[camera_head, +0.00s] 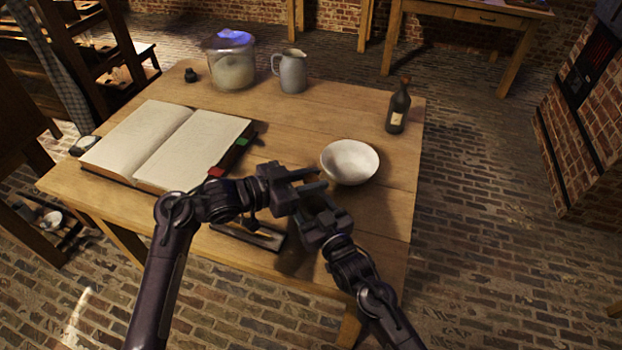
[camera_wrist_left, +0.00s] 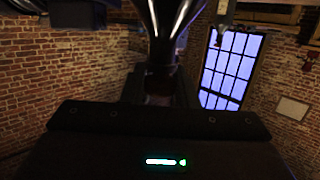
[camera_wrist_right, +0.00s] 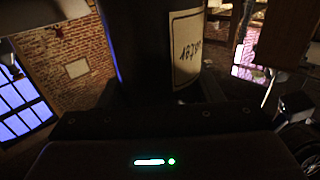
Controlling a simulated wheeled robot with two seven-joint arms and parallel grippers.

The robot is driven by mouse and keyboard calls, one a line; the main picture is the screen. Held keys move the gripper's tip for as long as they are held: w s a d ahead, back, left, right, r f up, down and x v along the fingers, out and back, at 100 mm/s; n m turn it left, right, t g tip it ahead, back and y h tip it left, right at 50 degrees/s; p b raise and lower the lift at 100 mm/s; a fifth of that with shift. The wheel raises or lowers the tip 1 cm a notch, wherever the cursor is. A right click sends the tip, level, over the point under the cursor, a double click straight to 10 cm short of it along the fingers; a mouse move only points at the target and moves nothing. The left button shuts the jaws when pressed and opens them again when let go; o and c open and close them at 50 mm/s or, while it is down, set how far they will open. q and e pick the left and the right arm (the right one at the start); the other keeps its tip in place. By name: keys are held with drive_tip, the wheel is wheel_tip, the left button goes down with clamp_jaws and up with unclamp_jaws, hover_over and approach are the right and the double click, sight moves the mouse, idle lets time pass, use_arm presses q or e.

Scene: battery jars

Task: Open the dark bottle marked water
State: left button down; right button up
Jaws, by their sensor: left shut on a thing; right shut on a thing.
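My left gripper (camera_head: 306,182) and my right gripper (camera_head: 316,212) are close together above the table's front part. In the right wrist view, the right gripper is shut on a dark bottle (camera_wrist_right: 140,45) with a cream label (camera_wrist_right: 187,48); "187" can be read on it. In the left wrist view, a dark glossy bottle shape (camera_wrist_left: 163,25) narrows toward the left gripper, which is shut at a brownish stopper-like end (camera_wrist_left: 160,84). The grippers largely hide this bottle in the head view. Another dark bottle (camera_head: 398,110), corked and labelled, stands upright at the table's right; its label is unreadable.
A white bowl (camera_head: 350,162) stands just right of the grippers. An open book (camera_head: 165,145) lies left. A glass jar (camera_head: 232,65), a grey jug (camera_head: 292,72) and a small dark item (camera_head: 190,75) stand at the back. A dark tray (camera_head: 262,240) lies below the left gripper.

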sight(311, 177)
use_arm(q)
drive_tip(key=shift+r, duration=0.15)
drive_tip(key=shift+r, duration=0.9)
drive_tip(key=shift+r, duration=2.05)
use_arm(e)
drive_tip(key=o, duration=1.5)
drive_tip(key=shift+s, duration=0.1)
